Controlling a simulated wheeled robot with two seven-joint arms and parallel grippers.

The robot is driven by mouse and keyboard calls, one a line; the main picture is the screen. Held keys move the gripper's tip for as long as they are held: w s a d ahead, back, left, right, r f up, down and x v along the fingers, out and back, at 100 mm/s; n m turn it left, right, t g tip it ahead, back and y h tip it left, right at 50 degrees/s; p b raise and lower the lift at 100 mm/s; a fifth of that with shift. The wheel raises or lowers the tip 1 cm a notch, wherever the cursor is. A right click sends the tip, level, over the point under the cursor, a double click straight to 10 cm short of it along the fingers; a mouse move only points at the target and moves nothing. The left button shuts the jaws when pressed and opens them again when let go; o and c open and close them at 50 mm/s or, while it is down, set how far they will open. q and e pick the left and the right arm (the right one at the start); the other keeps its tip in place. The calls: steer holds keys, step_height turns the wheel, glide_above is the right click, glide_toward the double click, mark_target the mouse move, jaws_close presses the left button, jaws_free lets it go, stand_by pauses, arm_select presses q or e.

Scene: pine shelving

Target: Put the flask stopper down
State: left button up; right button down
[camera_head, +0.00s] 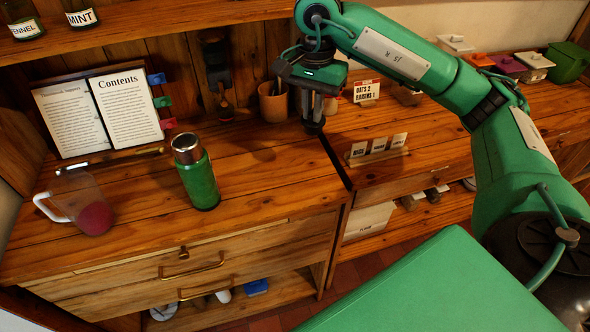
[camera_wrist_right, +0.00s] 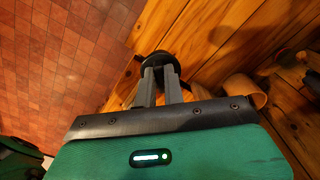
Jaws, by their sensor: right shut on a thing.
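The green flask (camera_head: 201,184) stands upright and open-topped on the left wooden counter, its bare metal neck showing. My right gripper (camera_head: 313,112) is shut on the dark flask stopper (camera_head: 314,127), to the right of the flask and beyond it. In the right wrist view the stopper (camera_wrist_right: 155,60) sits between the two grey fingertips (camera_wrist_right: 158,80), in front of the counter edge. I cannot tell whether the stopper touches the wood. My left gripper is not in view.
A clear jug (camera_head: 80,203) stands left of the flask, with an open book (camera_head: 98,112) behind. A terracotta pot (camera_head: 272,102) is close to my right gripper's left. A small card rack (camera_head: 378,150) stands to its right. Bare counter (camera_head: 260,180) lies right of the flask.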

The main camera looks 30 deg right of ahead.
step_height(320, 180, down, 18)
steer(key=p, duration=0.3)
steer(key=shift+f, duration=0.2)
steer(key=shift+f, duration=0.2)
steer(key=c, duration=1.5)
jaws_free()
steer(key=shift+r, duration=0.1)
